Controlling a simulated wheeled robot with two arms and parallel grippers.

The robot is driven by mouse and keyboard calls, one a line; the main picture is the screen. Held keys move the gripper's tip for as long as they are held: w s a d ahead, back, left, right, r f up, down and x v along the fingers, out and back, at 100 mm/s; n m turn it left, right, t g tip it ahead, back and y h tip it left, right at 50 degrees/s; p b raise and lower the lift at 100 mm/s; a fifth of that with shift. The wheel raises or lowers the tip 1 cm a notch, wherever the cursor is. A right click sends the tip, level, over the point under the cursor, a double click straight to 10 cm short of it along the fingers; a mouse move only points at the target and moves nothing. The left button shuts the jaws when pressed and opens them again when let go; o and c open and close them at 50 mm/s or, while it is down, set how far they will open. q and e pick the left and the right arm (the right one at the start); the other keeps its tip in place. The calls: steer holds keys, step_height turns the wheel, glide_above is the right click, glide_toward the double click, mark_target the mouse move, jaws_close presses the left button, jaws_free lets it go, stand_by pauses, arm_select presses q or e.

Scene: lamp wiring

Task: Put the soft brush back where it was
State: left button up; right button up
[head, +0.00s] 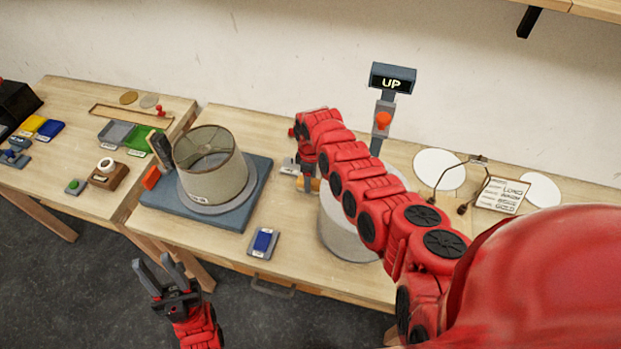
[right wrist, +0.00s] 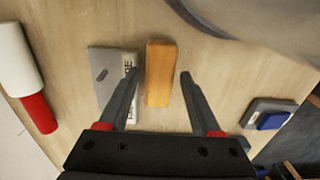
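An orange-tan wooden block (right wrist: 159,73), which looks like the soft brush's back, lies between the fingers of my right gripper (right wrist: 159,76) in the right wrist view. No bristles show. The fingers are apart, with a visible gap at the right finger, so it is not gripped. In the head view the block (head: 315,185) is partly hidden by my right gripper (head: 306,182). Beside it lies a grey plate (right wrist: 103,62) with a partly covered label. My left gripper (head: 165,264) is open and empty in front of the table.
A lampshade (head: 210,165) stands on a blue-grey base to the left. A pale drum (head: 340,228) is close right of the block. A white-and-red cylinder (right wrist: 22,70) lies behind. A blue pad on a grey plate (head: 263,242) lies near the front edge. A post with an "UP" display (head: 391,80) stands behind.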

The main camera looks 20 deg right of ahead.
steer(key=shift+r, duration=0.55)
step_height(320, 180, up, 11)
steer(key=shift+r+b, duration=0.1)
steer(key=shift+b, duration=0.9)
